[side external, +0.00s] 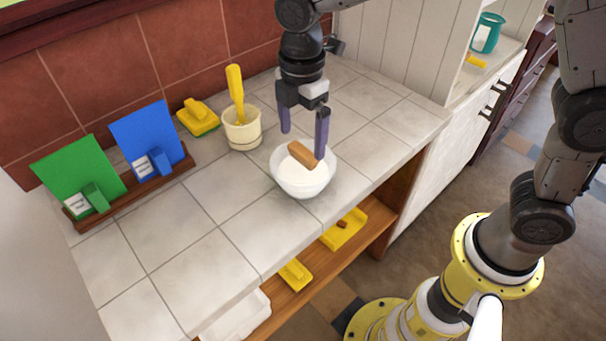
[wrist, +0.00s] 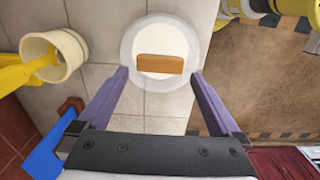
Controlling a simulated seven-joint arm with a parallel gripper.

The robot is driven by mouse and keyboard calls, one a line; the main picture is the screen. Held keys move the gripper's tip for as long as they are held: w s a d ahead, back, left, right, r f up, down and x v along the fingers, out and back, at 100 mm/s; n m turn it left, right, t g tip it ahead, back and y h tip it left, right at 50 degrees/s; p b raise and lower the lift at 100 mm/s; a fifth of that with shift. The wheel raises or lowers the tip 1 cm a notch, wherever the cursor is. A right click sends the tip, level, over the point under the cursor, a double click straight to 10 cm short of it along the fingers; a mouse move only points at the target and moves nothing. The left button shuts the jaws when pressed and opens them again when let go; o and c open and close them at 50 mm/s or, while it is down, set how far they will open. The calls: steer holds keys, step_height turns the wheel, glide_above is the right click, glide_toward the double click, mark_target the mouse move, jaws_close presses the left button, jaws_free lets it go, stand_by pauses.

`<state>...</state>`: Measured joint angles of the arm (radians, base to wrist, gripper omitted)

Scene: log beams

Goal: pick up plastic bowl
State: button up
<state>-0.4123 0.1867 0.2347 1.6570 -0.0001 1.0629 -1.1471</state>
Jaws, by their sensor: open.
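The plastic bowl (side external: 302,181) is whitish and translucent and stands upright on the tiled counter near its front edge. A brown block (side external: 303,153) lies in it. The bowl (wrist: 160,93) and the block (wrist: 160,64) also show in the wrist view, ahead of my fingers. My gripper (side external: 303,142) is open, with its purple fingers pointing down over the bowl. In the side view one fingertip overlaps the bowl's right part and the other is at its upper left. In the wrist view the gripper (wrist: 160,73) has nothing between its fingers. I cannot tell whether a finger touches the rim.
A cream cup (side external: 242,130) with a yellow tool (side external: 236,85) stands left of the bowl. A yellow sponge-like item (side external: 198,118) and a rack (side external: 135,190) with green and blue boards are farther left. The counter's front left (side external: 180,265) is clear.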

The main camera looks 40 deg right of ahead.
mark_target(303, 151)
steer(key=shift+d+f, duration=0.15)
steer(key=shift+f, duration=1.7)
steer(key=shift+r, duration=0.1)
jaws_close()
